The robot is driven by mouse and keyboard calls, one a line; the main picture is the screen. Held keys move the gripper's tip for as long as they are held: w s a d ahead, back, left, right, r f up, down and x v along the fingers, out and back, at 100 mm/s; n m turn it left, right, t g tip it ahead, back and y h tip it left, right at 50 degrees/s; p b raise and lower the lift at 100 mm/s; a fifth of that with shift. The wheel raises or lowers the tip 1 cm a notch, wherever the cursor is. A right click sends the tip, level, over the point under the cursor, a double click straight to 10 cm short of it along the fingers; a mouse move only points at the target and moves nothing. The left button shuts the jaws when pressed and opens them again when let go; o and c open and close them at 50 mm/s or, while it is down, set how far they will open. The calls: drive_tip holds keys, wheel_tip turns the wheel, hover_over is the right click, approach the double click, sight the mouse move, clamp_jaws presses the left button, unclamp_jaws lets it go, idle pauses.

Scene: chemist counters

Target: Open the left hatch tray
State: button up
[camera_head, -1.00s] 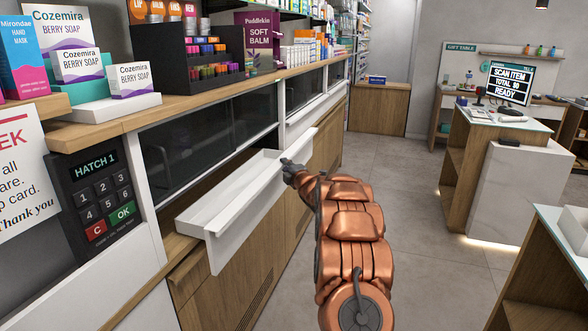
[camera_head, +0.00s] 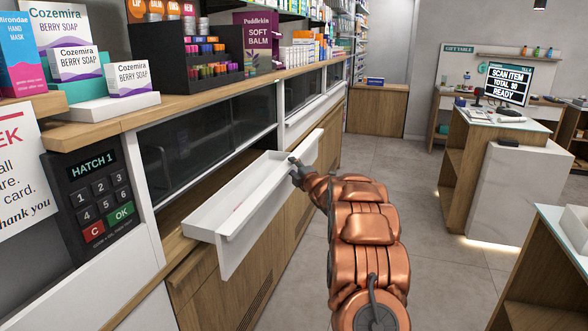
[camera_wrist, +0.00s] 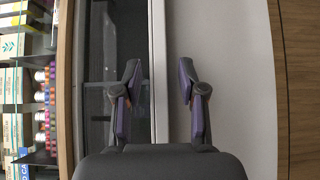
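The left hatch tray (camera_head: 222,237), a long white tray beside the HATCH 1 keypad (camera_head: 92,200), stands pulled out from the counter front. A faint reddish mark shows on its floor. My gripper (camera_head: 294,162) is at the tray's front wall, near its far end. In the wrist view my gripper (camera_wrist: 160,92) has its two dark fingers apart, with the white tray's upright edge (camera_wrist: 158,60) running between them. A gap shows on both sides of that edge, so the fingers look open around it. Contact deeper between the fingers cannot be told.
A second white hatch tray (camera_head: 315,112) farther along the counter sits closed. Dark glass panels (camera_head: 215,140) are behind the open tray. Soap boxes and a black display rack (camera_head: 187,65) stand on the counter top. Clear floor lies to the right, before the till counter (camera_head: 505,155).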

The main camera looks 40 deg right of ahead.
drive_tip(key=shift+s, duration=0.1)
drive_tip(key=shift+s, duration=0.5)
drive_tip(key=s+a, duration=0.2)
drive_tip(key=s, duration=0.8)
drive_tip(key=shift+s, duration=0.3)
